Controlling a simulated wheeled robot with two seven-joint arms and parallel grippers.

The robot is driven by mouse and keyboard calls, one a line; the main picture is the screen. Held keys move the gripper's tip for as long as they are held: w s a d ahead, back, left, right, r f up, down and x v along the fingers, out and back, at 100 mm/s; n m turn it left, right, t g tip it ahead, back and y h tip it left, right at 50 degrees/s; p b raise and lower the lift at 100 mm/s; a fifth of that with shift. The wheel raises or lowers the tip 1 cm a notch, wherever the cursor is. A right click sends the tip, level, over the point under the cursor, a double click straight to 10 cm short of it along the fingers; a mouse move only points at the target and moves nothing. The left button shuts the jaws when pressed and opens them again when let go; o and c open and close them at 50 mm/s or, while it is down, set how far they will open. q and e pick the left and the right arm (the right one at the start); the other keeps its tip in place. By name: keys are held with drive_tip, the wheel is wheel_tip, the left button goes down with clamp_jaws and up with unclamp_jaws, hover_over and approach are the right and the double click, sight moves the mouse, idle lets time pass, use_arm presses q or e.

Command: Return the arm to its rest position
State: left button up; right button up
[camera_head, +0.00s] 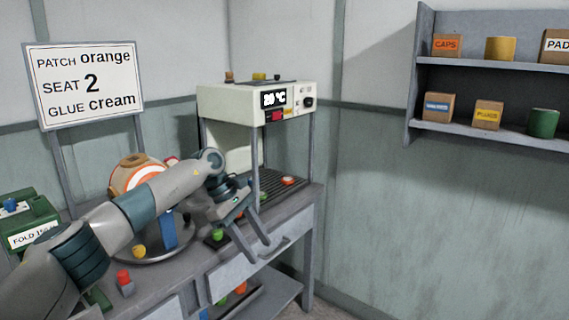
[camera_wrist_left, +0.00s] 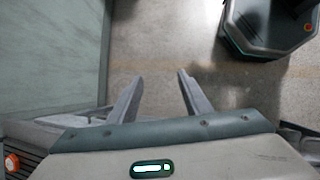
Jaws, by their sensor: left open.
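My left arm reaches in from the left over the workbench (camera_head: 195,270) in the head view. Its gripper (camera_head: 257,250) hangs past the bench's front edge, in front of the drawer, with its fingers pointing down. In the left wrist view the two fingers (camera_wrist_left: 160,75) are spread apart with only bare floor (camera_wrist_left: 155,55) between them, so the gripper is open and empty. A ball with an orange and white patch (camera_head: 130,173) sits behind my forearm on a round base, partly hidden. My right gripper is not in view.
A cream heated press (camera_head: 235,105) with a lit display stands at the bench's back right. A sign (camera_head: 85,83) reads patch orange, seat 2, glue cream. A green box (camera_head: 30,222) stands left. Wall shelves (camera_head: 490,68) hold boxes. Floor ahead of the bench is clear.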

use_arm(q)
drive_tip(key=s+d+f+n+t+h+p, duration=0.35)
drive_tip(key=d+f+n+t+h, duration=0.25)
drive_tip(key=d+f+n+h, duration=1)
drive_tip(key=s+a+f+n+t+y+p, duration=0.1)
drive_tip(key=s+a+f+n+t+y, duration=0.2)
drive_tip(key=s+a+f+n+y, duration=0.45)
drive_tip(key=s+a+f+n+t+y, duration=0.2)
drive_tip(key=a+f+n+y, duration=0.25)
drive_tip(key=f+n, duration=0.75)
drive_tip(key=s+a+f+n+t+y+p, duration=0.1)
drive_tip(key=s+a+f+n+t+y, duration=0.2)
drive_tip(key=s+a+f+n+y, duration=0.45)
drive_tip(key=s+a+f+n+g, duration=0.2)
drive_tip(key=s+f+n, duration=0.2)
drive_tip(key=s, duration=0.5)
drive_tip(key=s+a+f+n+g, duration=0.3)
drive_tip(key=s+f+n, duration=0.2)
drive_tip(key=s+f, duration=0.2)
drive_tip(key=s+a+f+n+g+p, duration=0.1)
drive_tip(key=s+f+n, duration=0.4)
drive_tip(key=s, duration=0.6)
drive_tip(key=shift+s+a+f+g+y, duration=0.4)
drive_tip(key=shift+a+g, duration=0.3)
drive_tip(key=shift+a, duration=0.5)
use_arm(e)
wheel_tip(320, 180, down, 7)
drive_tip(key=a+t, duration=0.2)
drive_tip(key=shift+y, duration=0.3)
